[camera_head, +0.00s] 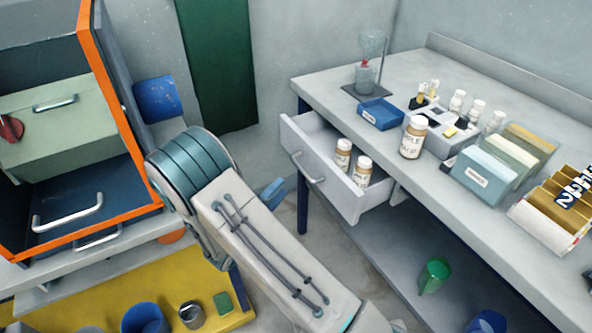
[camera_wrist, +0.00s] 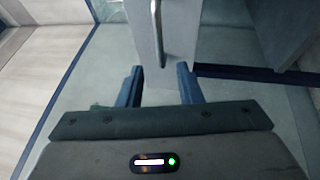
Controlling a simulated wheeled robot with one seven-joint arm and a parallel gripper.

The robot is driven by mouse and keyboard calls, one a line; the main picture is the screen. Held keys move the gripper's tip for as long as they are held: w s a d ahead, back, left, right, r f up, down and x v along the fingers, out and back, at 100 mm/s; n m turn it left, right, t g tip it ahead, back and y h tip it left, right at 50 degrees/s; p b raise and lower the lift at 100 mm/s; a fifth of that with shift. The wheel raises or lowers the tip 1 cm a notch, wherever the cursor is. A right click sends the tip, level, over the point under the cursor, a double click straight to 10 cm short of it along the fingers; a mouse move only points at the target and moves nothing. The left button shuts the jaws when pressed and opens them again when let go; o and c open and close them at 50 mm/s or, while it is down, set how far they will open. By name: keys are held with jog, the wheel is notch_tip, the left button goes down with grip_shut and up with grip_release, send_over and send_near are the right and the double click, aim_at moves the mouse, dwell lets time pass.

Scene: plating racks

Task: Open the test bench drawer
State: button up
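The test bench drawer (camera_head: 337,190) stands pulled out from under the bench top, with two small labelled bottles (camera_head: 343,155) inside. Its bar handle (camera_head: 308,168) is on the front panel. In the wrist view the handle (camera_wrist: 156,32) stands upright in the picture, beyond my fingertips on the pale drawer front (camera_wrist: 180,30). My gripper (camera_wrist: 160,70) is open, with two blue fingers apart and nothing between them. In the head view a blue finger (camera_head: 272,190) shows to the lower left of the handle, apart from it; the rest of the gripper is hidden behind my arm.
The test bench top (camera_head: 325,82) carries a blue tray (camera_head: 380,113), a large bottle (camera_head: 414,137), vials and boxes. A green cup (camera_head: 434,275) is on the lower shelf. An orange-edged cabinet (camera_head: 107,100) stands left, above a yellow surface (camera_head: 190,275) with containers.

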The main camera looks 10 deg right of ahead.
jog(key=x, duration=0.8)
jog(key=shift+d, duration=0.2)
jog(key=shift+w, duration=0.1)
grip_shut()
